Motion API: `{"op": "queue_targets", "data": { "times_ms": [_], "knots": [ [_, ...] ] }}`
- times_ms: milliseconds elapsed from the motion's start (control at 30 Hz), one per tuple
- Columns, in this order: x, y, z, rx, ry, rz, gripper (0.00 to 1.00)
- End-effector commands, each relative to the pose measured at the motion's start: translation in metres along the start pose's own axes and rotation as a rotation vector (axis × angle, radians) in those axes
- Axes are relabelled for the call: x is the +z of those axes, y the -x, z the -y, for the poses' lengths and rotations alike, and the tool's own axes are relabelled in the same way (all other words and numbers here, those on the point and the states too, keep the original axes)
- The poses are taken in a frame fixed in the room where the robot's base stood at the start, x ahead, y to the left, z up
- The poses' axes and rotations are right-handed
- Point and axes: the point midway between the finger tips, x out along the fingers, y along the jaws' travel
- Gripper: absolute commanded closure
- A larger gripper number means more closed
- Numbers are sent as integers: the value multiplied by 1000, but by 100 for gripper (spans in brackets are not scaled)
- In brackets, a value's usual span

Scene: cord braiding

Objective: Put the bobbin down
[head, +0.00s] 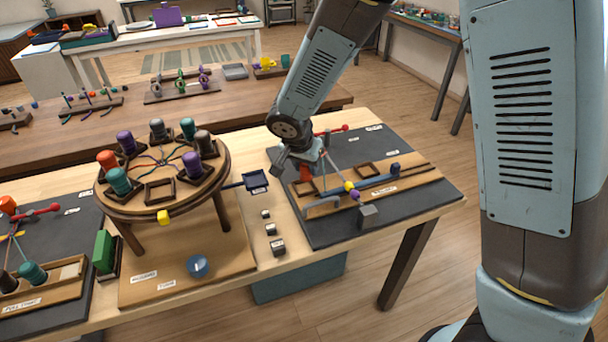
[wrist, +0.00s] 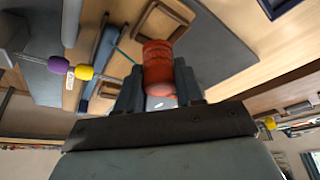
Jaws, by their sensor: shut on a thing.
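My gripper (head: 304,166) is over the dark mat at the right of the table. It is shut on a red bobbin (wrist: 158,62), which sits between the two fingers in the wrist view. In the head view the red bobbin (head: 305,174) shows just under my gripper, above the wooden board (head: 410,187). An empty square holder (head: 368,170) is on this board, right of the bobbin. Another square frame (head: 303,188) is close below the bobbin; whether they touch I cannot tell. A teal cord runs near the bobbin in the wrist view.
The round braiding stand (head: 165,208) at the left carries several coloured bobbins and an empty square holder (head: 160,192). A rod with yellow and purple beads (head: 350,188) and a grey block (head: 369,216) are close to the right of my gripper. A small blue tray (head: 256,181) is left.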

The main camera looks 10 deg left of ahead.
Motion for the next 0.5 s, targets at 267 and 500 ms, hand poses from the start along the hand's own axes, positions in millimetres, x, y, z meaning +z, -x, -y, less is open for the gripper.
{"op": "queue_targets", "data": {
  "times_ms": [267, 500],
  "knots": [
    [5, -19, 5, 4, 2, 1, 94],
    [12, -36, 6, 0, 0, 0, 94]
  ]
}}
